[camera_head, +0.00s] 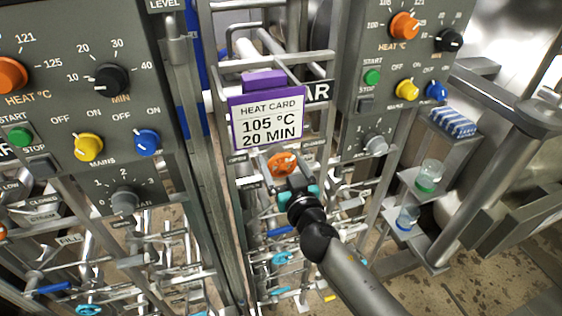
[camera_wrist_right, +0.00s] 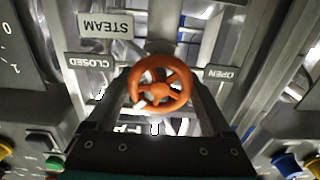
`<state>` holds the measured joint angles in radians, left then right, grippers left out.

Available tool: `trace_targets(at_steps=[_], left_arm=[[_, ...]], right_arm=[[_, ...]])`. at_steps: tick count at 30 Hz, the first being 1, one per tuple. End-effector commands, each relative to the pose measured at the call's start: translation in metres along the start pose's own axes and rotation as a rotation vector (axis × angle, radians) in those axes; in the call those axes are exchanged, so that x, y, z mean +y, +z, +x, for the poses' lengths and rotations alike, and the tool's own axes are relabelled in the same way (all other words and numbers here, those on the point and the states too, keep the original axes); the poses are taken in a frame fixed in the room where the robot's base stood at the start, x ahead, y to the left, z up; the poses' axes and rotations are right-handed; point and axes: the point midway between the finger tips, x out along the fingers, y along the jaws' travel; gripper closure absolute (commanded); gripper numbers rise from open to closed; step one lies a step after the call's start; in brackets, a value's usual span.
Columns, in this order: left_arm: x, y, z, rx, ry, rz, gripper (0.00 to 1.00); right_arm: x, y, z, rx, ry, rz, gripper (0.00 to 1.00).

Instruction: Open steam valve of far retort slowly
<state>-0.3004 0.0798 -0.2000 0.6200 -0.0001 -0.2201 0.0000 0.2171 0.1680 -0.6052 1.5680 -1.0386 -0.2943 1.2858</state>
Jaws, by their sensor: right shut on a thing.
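The orange steam valve handwheel (camera_head: 282,163) is on the pipework below the purple heat card. In the right wrist view the spoked wheel (camera_wrist_right: 160,85) lies between the two fingers of my right gripper (camera_head: 284,176), which is shut on it. An upside-down STEAM plate (camera_wrist_right: 105,25) is above the wheel, with a CLOSED plate (camera_wrist_right: 90,63) at its left and an OPEN plate (camera_wrist_right: 221,73) at its right. The exact finger contact on the rim is hard to see. My left gripper is not in view.
The heat card (camera_head: 268,121) reads 105 °C, 20 MIN; a sign ending in AR (camera_head: 318,91) is partly behind it. Control panels (camera_head: 60,75) (camera_head: 398,70) stand on both sides. Blue handwheels (camera_head: 283,258) and pipes crowd below. Jars (camera_head: 428,176) stand on a shelf at right.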

Motion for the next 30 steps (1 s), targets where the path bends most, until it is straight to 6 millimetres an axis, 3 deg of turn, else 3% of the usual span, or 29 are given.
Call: trace_targets(at_steps=[11, 30], left_arm=[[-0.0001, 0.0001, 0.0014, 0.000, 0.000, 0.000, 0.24], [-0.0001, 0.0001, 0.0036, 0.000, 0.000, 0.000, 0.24]], right_arm=[[-0.0004, 0.0013, -0.0004, -0.001, 0.000, -0.111, 0.71], [-0.0015, 0.0014, -0.0003, -0.001, -0.001, -0.687, 0.71]])
